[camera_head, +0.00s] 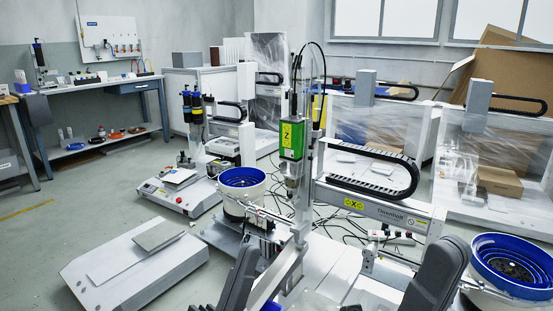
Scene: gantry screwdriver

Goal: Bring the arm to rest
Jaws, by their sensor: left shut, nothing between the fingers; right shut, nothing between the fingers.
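Two dark grey parts of my own arms show at the bottom edge, one left of centre and one right of centre. Neither shows fingers that I can make out, so both grippers are out of view. Between and behind these arm parts stands the gantry screwdriver (292,137), with a green and yellow unit marked Z. Its horizontal axis (375,207) carries a black cable chain (375,178). I see nothing held by my arms.
A blue-rimmed bowl feeder (242,178) stands left of the gantry, and another blue bowl (513,262) is at the lower right. A low grey platform (134,275) lies at the lower left. A workbench (104,87) stands behind. Open floor (60,225) lies at the left.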

